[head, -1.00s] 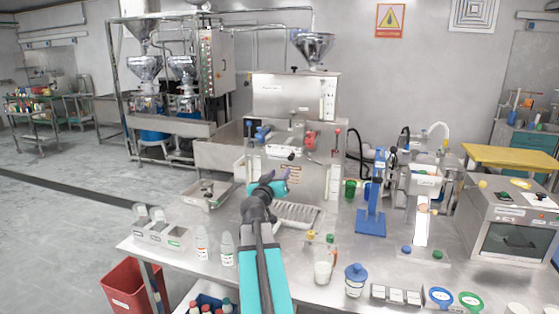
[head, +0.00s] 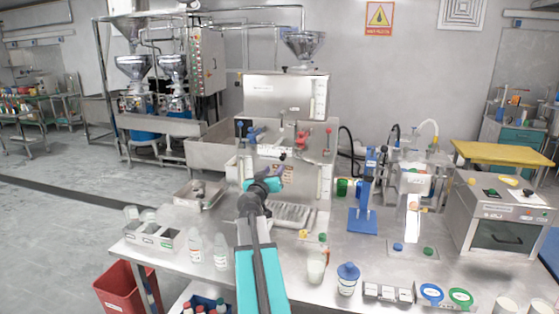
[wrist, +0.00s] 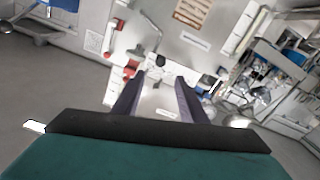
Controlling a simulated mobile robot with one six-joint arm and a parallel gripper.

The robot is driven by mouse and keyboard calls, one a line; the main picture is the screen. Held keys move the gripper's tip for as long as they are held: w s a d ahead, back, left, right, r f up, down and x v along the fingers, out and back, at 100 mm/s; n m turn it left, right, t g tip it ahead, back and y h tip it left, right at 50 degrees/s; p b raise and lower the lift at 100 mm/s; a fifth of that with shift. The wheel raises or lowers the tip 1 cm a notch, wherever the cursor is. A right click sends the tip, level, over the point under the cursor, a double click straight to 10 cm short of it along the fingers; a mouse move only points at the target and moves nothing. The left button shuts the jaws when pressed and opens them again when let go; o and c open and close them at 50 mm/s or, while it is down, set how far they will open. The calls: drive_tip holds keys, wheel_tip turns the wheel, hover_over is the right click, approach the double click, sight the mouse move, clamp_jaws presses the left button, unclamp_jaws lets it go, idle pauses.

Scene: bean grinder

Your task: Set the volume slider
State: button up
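The steel grinder machine (head: 285,98) stands at the back of the steel table, with a hopper on top. Pale vertical scale strips show on its upper right (head: 320,98) and lower right (head: 326,181); I cannot tell which carries the volume slider. Red-handled (head: 303,136) and blue-handled (head: 256,134) parts sit on its front. My teal gripper (head: 274,181) is in front of the machine's lower front, partly covering it. In the wrist view my gripper (wrist: 158,88) is open and empty, its dark fingers apart, facing the tilted machine front with red parts (wrist: 131,69) ahead. No contact is visible.
A ribbed tray (head: 292,214) lies below my gripper. Bottles (head: 220,251), a blue-lidded jar (head: 347,280) and a blue stand (head: 363,220) crowd the table. An oven-like box (head: 502,215) is at right, a red bin (head: 124,288) at lower left.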

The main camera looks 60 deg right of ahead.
sight(282, 159)
drive_tip(key=shift+p+x, duration=1.95)
drive_tip(key=shift+x, duration=3.25)
drive_tip(key=shift+w+a, duration=0.1)
clamp_jaws()
